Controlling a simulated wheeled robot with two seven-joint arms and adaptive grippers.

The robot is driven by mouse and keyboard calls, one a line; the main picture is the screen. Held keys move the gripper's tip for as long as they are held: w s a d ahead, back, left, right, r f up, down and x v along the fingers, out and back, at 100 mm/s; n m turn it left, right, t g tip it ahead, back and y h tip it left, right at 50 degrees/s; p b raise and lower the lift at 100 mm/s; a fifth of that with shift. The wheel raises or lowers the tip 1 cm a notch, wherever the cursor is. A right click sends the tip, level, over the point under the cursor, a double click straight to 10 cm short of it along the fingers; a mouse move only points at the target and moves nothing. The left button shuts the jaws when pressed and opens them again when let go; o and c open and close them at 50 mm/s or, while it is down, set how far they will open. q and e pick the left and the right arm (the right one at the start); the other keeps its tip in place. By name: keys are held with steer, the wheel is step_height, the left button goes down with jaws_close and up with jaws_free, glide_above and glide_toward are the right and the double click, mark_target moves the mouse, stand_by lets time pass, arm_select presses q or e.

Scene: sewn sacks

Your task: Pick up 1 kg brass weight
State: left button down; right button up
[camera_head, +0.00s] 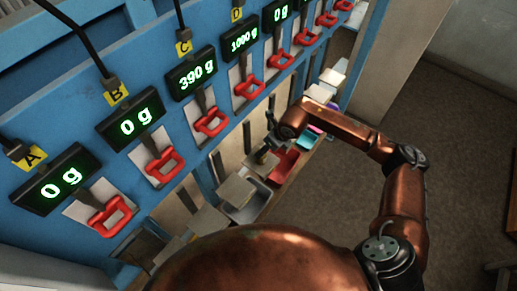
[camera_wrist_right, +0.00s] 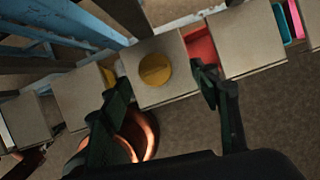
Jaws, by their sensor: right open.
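The brass weight (camera_wrist_right: 155,69) is a round yellow disc with a raised bar across its top. It sits on a square beige plate (camera_wrist_right: 146,97) in the right wrist view. My right gripper (camera_wrist_right: 163,88) is open, with one dark finger on either side of the plate's near part. The weight lies beyond and between the fingertips, with nothing held. In the head view, my right gripper (camera_head: 264,158) is small and dark at the end of the copper arm, above the row of plates. I cannot make out the weight there. My left gripper is not in view.
A blue rack (camera_head: 130,62) carries lit displays; C reads 390 g (camera_head: 192,74) and D reads 1000 g (camera_head: 240,39). Red handles (camera_head: 165,165) hang below them. Neighbouring plates (camera_wrist_right: 248,40) flank the weight's plate. A red bin (camera_head: 284,165) lies below. Open floor (camera_head: 450,150) is to the right.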

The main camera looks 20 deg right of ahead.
steer(key=f, duration=0.1)
steer(key=a+f+p, duration=0.1)
steer(key=f, duration=0.1)
steer(key=shift+a+f, duration=0.15)
steer(key=x, duration=0.3)
steer(key=shift+w, duration=0.2)
steer(key=shift+f, duration=0.25)
steer(key=shift+c, duration=0.5)
steer(key=c, duration=0.7)
jaws_close()
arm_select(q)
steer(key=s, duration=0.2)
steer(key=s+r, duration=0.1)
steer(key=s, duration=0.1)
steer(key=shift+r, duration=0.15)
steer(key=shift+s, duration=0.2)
arm_select(e)
steer(key=shift+r, duration=0.15)
